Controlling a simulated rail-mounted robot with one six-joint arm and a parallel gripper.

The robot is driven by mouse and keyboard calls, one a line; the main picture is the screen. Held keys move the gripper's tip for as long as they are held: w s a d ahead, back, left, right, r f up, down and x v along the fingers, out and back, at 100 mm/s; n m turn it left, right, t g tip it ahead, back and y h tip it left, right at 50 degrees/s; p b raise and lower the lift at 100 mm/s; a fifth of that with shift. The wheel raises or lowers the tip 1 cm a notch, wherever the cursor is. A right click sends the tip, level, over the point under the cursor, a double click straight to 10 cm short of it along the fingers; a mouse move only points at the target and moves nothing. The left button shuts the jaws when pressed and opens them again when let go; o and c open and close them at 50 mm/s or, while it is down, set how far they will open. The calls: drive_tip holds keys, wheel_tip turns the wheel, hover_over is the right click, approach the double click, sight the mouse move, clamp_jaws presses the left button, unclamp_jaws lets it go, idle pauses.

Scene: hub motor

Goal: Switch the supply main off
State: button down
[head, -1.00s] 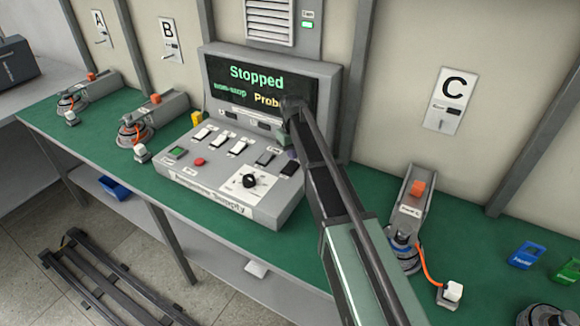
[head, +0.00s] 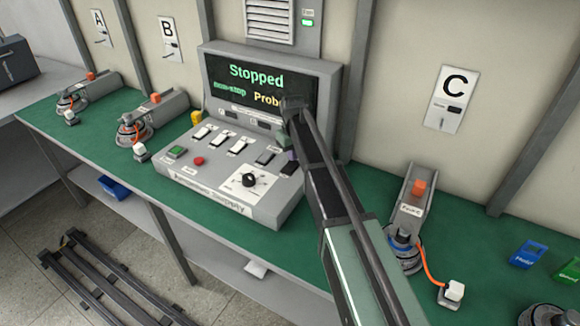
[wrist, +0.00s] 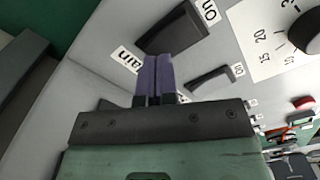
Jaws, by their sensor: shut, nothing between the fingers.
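The supply (head: 215,192) is a grey console on the green bench, with a row of switches on its sloping panel. The main switch is a dark rocker (head: 288,169) at the right end of the row. In the wrist view this dark rocker (wrist: 172,30) lies just beyond my fingertips, with an "On" label at its far end and a partly covered label near my fingers. My gripper (wrist: 158,57) has purple fingers, shut together and empty, at the rocker's near edge. I cannot tell whether they touch it. My gripper (head: 291,155) also shows in the head view, partly hidden by my arm.
A grey rocker (wrist: 210,80) sits close to the right of my fingers, and a black dial (head: 250,181) is nearby. The upright screen (head: 230,85) behind reads "Stopped". A green lamp (head: 307,23) glows above. Hub motors stand along the bench on both sides.

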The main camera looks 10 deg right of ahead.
drive_tip(key=shift+f+b, duration=0.8)
drive_tip(key=shift+f, duration=0.1)
wheel_tip(320, 180, up, 7)
drive_tip(key=p, duration=0.7)
drive_tip(key=shift+r, duration=0.15)
